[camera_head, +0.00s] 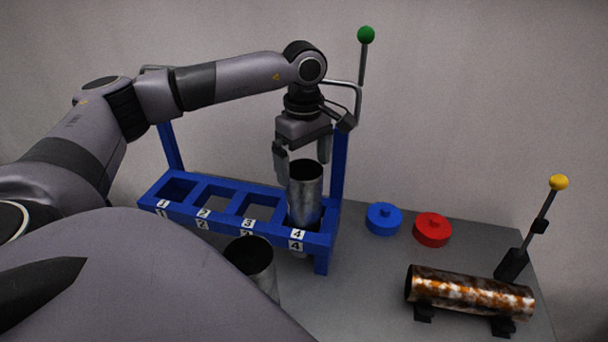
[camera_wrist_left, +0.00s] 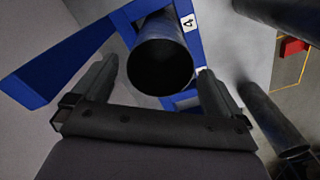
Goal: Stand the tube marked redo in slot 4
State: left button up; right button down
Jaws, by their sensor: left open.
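A grey metal tube (camera_head: 305,203) stands upright in slot 4 of the blue rack (camera_head: 322,240), its dark open mouth up. No redo mark is legible on it. My left gripper (camera_head: 303,160) is open at the tube's top, with one finger on each side of the rim. In the left wrist view the tube (camera_wrist_left: 161,66) shows between the spread fingers (camera_wrist_left: 157,88), beside the rack's label 4 (camera_wrist_left: 189,22). Whether the fingers touch it cannot be told. My right gripper is not in view.
Slots 1, 2 and 3 look empty. Another grey tube (camera_head: 254,264) stands in front of the rack, partly hidden by my arm. A rusty tube (camera_head: 470,292) lies on supports at right. Blue (camera_head: 383,219) and red (camera_head: 432,230) lids and a yellow-knobbed lever (camera_head: 559,182) stand nearby.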

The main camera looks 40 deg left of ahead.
pick_arm(q)
notch_tip(320, 180, up, 8)
dwell(0.8)
